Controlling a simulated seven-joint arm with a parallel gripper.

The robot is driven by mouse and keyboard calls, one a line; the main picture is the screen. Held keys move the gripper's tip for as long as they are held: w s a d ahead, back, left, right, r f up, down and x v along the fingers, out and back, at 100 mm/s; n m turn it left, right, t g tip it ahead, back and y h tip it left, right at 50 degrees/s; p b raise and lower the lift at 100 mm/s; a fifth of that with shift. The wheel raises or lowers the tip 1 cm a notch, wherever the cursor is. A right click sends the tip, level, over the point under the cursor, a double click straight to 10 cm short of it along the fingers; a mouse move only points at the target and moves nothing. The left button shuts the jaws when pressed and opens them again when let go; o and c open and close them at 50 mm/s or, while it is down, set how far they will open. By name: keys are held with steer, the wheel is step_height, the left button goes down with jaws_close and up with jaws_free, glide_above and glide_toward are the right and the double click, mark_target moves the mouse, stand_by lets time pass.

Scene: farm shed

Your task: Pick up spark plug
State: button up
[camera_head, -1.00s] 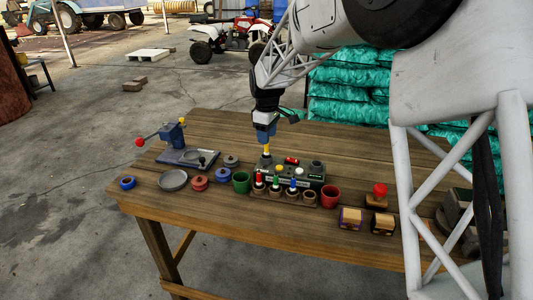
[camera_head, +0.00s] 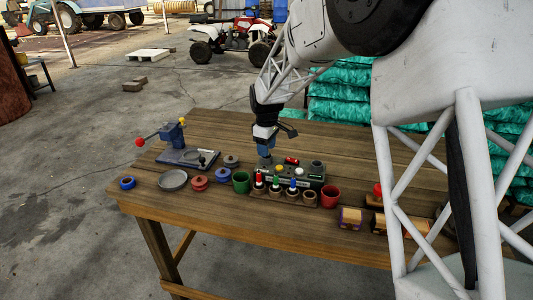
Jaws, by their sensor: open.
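My gripper (camera_head: 266,148) points straight down with its blue fingers low over the left end of a dark box-like device (camera_head: 300,171) on the table. It is open. The fingers hide the spot where a small upright yellow piece stood, perhaps the top of a spark plug; I cannot tell whether they touch it. In front of the device, a wooden rack (camera_head: 284,194) holds upright pieces with a red top (camera_head: 259,178), a green top (camera_head: 276,180) and a blue top (camera_head: 293,183). They look like spark plugs, but are small. The rack's right hole (camera_head: 310,195) looks empty.
A green cup (camera_head: 240,182) and a red cup (camera_head: 330,196) flank the rack. Left stand a blue press with a red knob (camera_head: 140,142), a grey dish (camera_head: 173,180) and small round parts. Wooden blocks (camera_head: 350,218) lie to the right. The table's back left (camera_head: 225,125) is clear.

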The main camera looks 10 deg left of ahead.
stand_by(0.3)
jaws_close()
steer(key=shift+r, duration=0.15)
steer(key=shift+r, duration=0.6)
steer(key=shift+s+d+r, duration=0.1)
steer(key=shift+s+r, duration=0.1)
steer(key=shift+r, duration=0.35)
steer(key=shift+s+d+r, duration=0.1)
steer(key=shift+s+r, duration=0.05)
steer(key=shift+r, duration=0.4)
steer(key=s+d, duration=0.3)
steer(key=s, duration=0.3)
steer(key=s+d+r, duration=0.1)
steer(key=s+d, duration=0.3)
steer(key=s, duration=0.3)
steer(key=shift+s+r, duration=0.15)
steer(key=shift+s, duration=0.1)
